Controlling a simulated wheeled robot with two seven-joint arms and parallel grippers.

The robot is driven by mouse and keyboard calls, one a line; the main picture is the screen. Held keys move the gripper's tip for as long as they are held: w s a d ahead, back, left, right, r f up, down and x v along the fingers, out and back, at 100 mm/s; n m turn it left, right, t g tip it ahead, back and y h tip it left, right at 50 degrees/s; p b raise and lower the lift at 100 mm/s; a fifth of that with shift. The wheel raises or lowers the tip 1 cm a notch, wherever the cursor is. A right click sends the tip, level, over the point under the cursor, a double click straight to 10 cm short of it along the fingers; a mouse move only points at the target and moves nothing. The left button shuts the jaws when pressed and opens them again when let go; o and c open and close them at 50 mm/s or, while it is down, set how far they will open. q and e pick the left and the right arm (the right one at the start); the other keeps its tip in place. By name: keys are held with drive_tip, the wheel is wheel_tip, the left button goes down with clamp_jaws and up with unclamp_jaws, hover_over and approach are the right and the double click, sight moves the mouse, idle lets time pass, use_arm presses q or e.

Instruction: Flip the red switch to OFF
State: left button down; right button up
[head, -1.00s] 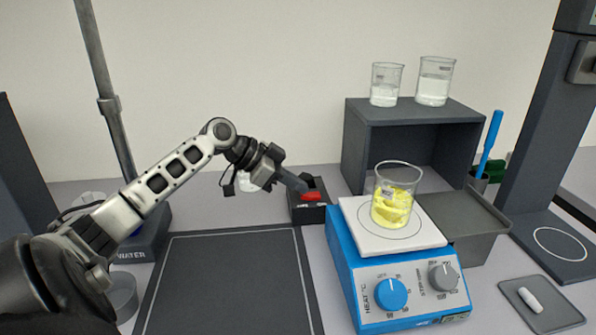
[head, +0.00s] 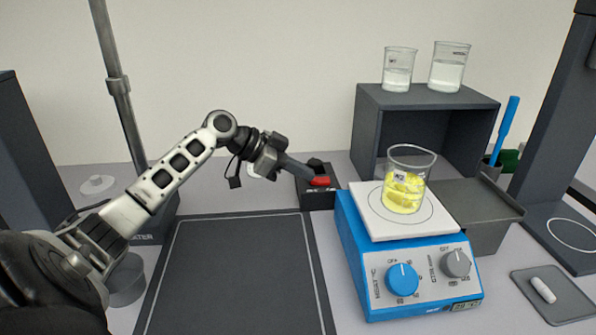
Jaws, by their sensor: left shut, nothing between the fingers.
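The red switch (head: 320,181) sits on a small dark box (head: 318,201) at the back of the table, just left of the hotplate. My left gripper (head: 312,175) is shut and empty. Its fingertips reach in from the left and are at the red switch, seeming to touch or nearly touch it. The gripper hides part of the switch and box, and I cannot read which position the switch is in. My right gripper is not in view.
The blue hotplate (head: 375,265) holds a glass beaker (head: 407,160) with yellow contents, close right of the switch box. A dark shelf (head: 372,130) carries two beakers. A grey bin (head: 490,225) stands right. A dark mat (head: 235,275) lies clear in front.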

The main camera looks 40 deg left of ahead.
use_arm(q)
drive_tip(key=shift+d+r+p, duration=0.1)
drive_tip(key=shift+r+p, duration=0.35)
drive_tip(key=shift+r, duration=0.15)
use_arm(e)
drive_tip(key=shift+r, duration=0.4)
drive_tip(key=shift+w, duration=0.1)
use_arm(q)
drive_tip(key=shift+r+p, duration=0.3)
drive_tip(key=shift+r, duration=0.05)
drive_tip(key=r+p, duration=0.2)
drive_tip(key=w+d+r+p, duration=0.1)
drive_tip(key=shift+r, duration=0.2)
drive_tip(key=shift+s+a+r+b, duration=0.1)
drive_tip(key=shift+s+a+b, duration=0.2)
drive_tip(key=shift+a+b, duration=0.15)
drive_tip(key=b+v, duration=0.2)
drive_tip(key=v, duration=0.6)
drive_tip(key=shift+r, duration=0.5)
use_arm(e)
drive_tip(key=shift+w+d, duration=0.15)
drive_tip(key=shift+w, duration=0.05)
